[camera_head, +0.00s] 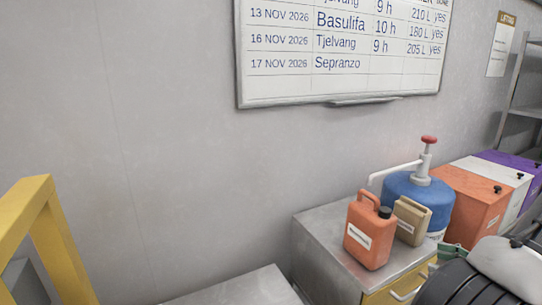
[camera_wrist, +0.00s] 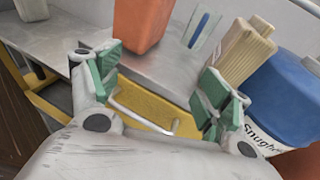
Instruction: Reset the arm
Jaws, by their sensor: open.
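My gripper (camera_wrist: 163,88) is open in the wrist view, its two green-padded fingers wide apart with nothing between them. Past the fingers are a steel cabinet top and a yellow drawer front (camera_wrist: 140,112) with a metal handle. An orange canister (camera_wrist: 142,22) stands beyond the left finger and a tan container (camera_wrist: 238,52) beyond the right one. A blue container (camera_wrist: 285,95) is at the right edge. In the head view, a small green part shows at the lower right beside the cabinet, but the jaws cannot be made out there.
The steel cabinet (camera_head: 318,252) carries the orange canister (camera_head: 370,232), tan container (camera_head: 411,222) and blue pump container (camera_head: 402,188) close together. Orange, white and purple boxes (camera_head: 472,195) stand behind to the right. A yellow frame (camera_head: 50,235) is at left. A whiteboard (camera_head: 345,82) hangs above.

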